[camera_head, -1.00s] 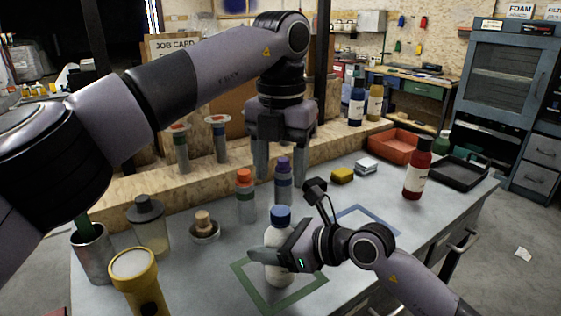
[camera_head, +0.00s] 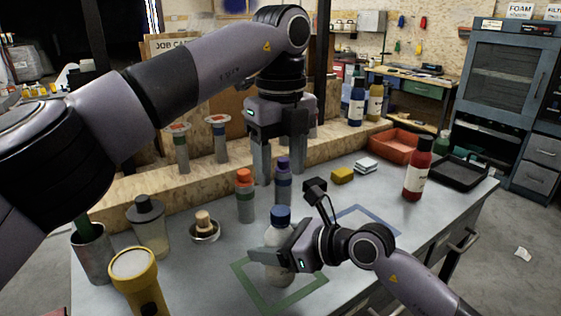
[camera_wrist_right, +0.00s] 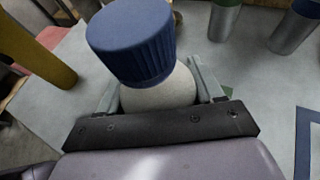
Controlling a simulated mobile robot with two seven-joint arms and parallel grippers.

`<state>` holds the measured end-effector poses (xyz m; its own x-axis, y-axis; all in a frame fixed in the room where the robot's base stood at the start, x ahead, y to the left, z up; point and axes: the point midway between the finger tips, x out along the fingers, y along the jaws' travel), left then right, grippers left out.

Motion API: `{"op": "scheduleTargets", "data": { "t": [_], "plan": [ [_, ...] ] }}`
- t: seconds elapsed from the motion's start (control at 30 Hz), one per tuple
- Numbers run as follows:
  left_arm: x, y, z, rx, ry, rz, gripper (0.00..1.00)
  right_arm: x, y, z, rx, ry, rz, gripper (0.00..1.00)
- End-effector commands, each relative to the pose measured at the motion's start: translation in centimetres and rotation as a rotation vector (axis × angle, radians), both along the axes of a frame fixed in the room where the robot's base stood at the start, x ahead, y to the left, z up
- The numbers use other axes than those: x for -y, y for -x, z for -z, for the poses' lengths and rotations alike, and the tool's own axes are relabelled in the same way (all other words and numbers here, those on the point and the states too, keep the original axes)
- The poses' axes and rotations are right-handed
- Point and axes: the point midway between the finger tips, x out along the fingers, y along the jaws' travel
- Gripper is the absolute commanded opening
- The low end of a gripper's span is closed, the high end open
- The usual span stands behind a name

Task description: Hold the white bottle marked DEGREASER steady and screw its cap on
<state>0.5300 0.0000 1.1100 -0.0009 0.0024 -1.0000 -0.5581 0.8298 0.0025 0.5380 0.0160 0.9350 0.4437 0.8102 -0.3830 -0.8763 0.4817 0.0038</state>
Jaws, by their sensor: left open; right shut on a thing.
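The white bottle (camera_head: 279,240) stands upright on the workbench, inside the green square outline. Its blue ribbed cap (camera_head: 280,215) sits on top; in the right wrist view the cap (camera_wrist_right: 132,40) looks tilted, and I cannot tell how far it is threaded. The label cannot be read. My right gripper (camera_head: 272,256) is shut around the white body (camera_wrist_right: 160,92) below the cap. My left gripper (camera_head: 279,180) is open and empty, pointing down above and behind the bottle, apart from it.
An orange-capped bottle (camera_head: 245,195) and a purple-capped one (camera_head: 283,180) stand close behind. A yellow flashlight (camera_head: 138,285), a jar (camera_head: 148,228) and a metal cup (camera_head: 92,250) are at left. A red bottle (camera_head: 417,170) and orange tray (camera_head: 392,147) are at right.

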Motion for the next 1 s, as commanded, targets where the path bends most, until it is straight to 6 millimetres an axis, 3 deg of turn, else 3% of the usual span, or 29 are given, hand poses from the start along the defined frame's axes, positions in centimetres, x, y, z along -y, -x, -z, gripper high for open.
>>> {"op": "scheduleTargets", "data": {
  "t": [0.27, 0.7, 1.0],
  "plan": [
    [0.0, 0.0, 0.8, -0.002, -0.001, 0.003, 0.56, 0.0, 0.0, 0.1, -0.001, 0.002, 0.001, 0.00],
    [-0.1, 0.0, 7.0, -0.002, -0.001, 0.003, 0.56, 0.0, 0.0, 0.1, 0.000, 0.001, 0.000, 0.00],
    [-0.1, 0.0, 8.1, 0.000, 0.000, 0.002, 0.56, 0.0, 0.0, 0.0, 0.000, 0.001, 0.000, 0.00]
  ]
}}
